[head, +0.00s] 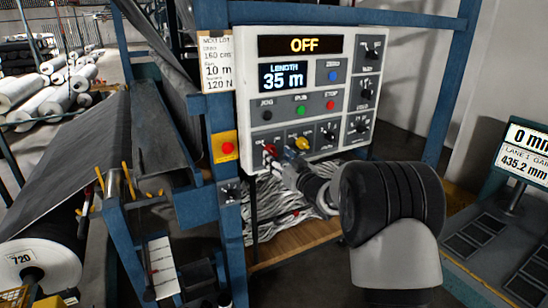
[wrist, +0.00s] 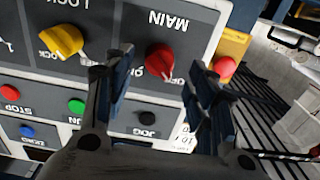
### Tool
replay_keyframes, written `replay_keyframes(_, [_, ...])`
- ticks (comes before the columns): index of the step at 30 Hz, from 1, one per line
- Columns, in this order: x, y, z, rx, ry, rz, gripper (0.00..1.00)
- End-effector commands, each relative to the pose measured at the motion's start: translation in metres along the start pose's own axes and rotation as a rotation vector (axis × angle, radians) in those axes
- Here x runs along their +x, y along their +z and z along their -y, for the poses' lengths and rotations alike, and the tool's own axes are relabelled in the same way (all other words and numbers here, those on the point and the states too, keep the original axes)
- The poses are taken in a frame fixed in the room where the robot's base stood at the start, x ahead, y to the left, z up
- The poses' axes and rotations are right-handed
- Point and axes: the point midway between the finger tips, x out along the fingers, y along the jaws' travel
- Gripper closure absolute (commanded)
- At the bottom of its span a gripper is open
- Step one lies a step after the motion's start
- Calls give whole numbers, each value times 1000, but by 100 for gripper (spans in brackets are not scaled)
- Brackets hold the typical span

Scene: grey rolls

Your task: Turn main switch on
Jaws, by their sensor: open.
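The main switch is a red rotary knob (wrist: 160,61) under the label MAIN, upside down in the wrist view. In the head view the red knob (head: 269,150) sits at the lower left of the grey control panel (head: 366,27). The panel's top display (head: 303,45) reads OFF in yellow. My gripper (wrist: 160,68) is open, with one finger on each side of the red knob in the wrist view. Whether the fingers touch it cannot be told. In the head view my gripper (head: 279,164) is at the panel's lower edge and partly covers the knob labels.
A yellow rotary knob (wrist: 62,41) labelled LOCK is beside the main switch. A red button on a yellow box (head: 226,147) is left of the panel. JOG, RUN and STOP buttons (head: 300,110) sit above the knobs. Blue frame posts (head: 222,190) stand close to the left.

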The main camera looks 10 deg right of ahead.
Motion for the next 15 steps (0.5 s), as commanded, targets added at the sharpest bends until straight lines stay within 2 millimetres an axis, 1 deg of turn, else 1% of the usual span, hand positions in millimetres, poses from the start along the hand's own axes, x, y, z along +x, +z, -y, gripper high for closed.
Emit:
replay_keyframes(1, [9, 1, 1, -1, -1, -2, 48])
replay_keyframes(6, [28, 1, 0, 0, 0, 0, 48])
replay_keyframes(10, [34, 0, 0, 1, 0, -1, 48])
replay_keyframes(15, [36, 0, 0, 1, 1, 0, 48])
